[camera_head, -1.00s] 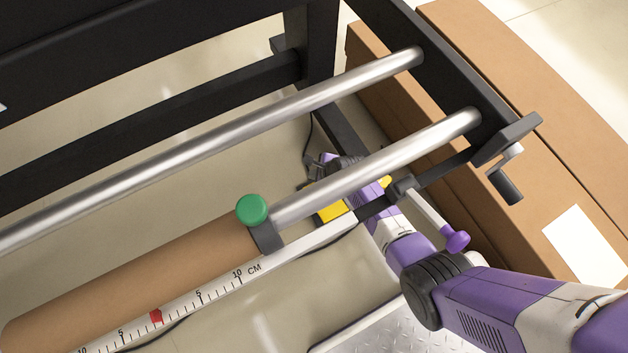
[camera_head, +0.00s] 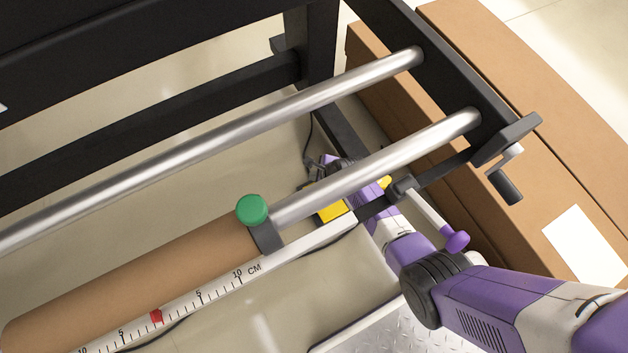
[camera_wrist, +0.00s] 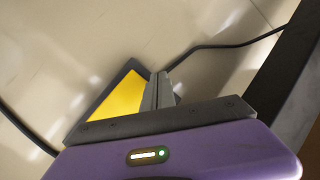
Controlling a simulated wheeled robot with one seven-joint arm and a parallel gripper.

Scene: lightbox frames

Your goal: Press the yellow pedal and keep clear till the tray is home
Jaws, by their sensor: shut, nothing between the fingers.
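The yellow pedal (camera_head: 332,211) is on the floor under the machine, partly covered by the ruler bar and a metal roller. In the wrist view the pedal (camera_wrist: 118,100) is a yellow wedge with a dark edge, partly hidden by my gripper's body. My gripper (camera_wrist: 162,88) is shut and empty, its fingers at the pedal's right side; I cannot tell whether they touch it. In the head view my gripper is mostly hidden behind the front roller. No tray can be clearly made out.
Two metal rollers (camera_head: 220,150) cross above the floor, with a brown roll (camera_head: 140,275) and ruler bar (camera_head: 210,293) in front. A crank (camera_head: 508,178) sticks out at right, near long cardboard boxes (camera_head: 480,100). A black cable (camera_wrist: 215,45) runs from near the pedal.

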